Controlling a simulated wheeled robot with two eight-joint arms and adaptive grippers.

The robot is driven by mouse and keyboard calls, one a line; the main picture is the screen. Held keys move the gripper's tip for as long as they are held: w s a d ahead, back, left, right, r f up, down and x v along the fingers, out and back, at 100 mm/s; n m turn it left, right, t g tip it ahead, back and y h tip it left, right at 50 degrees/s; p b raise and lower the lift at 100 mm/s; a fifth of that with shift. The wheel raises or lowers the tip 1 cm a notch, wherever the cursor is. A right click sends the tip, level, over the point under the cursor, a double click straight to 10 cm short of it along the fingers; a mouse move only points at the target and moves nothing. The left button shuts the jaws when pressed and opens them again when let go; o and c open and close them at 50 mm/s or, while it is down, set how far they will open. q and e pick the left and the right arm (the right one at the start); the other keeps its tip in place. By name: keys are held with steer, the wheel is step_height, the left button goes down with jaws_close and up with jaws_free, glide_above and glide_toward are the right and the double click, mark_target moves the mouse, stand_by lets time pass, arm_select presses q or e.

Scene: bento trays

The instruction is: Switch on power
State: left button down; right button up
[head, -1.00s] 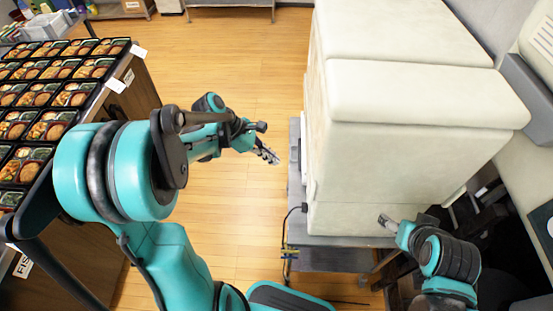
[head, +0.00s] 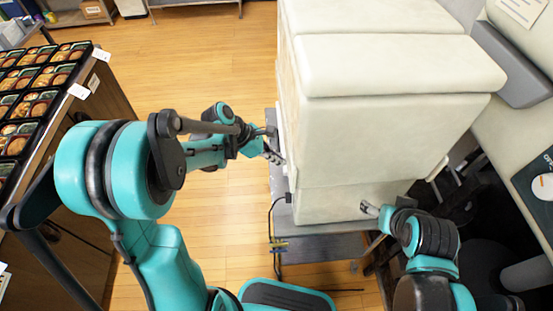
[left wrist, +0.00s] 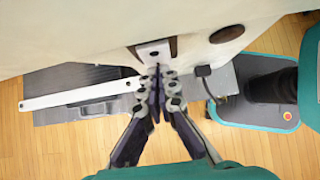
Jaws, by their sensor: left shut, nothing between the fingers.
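A large cream machine (head: 390,110) stands on a grey metal table (head: 325,245) right of centre in the head view. My left gripper (head: 277,157) is at the machine's left side, its fingertips close to the side face. In the left wrist view, my left gripper (left wrist: 158,74) is shut and empty, with its tips at a small metal plate (left wrist: 153,50) on the machine's side. The tips hide part of the plate, and I cannot tell whether they touch it. No power switch is clearly visible. My right gripper (head: 370,208) is by the machine's near face; its jaws are too small to judge.
A black power cord (head: 270,215) is plugged in at the machine's near left corner; its plug (left wrist: 203,71) lies right of my left gripper. A white bar (left wrist: 80,95) is to its left. Food trays (head: 35,75) fill a counter at left. Wooden floor between is clear.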

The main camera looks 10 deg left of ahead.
steer(key=shift+f, duration=0.15)
steer(key=shift+r+p, duration=0.5)
steer(key=shift+r, duration=0.15)
stand_by(0.4)
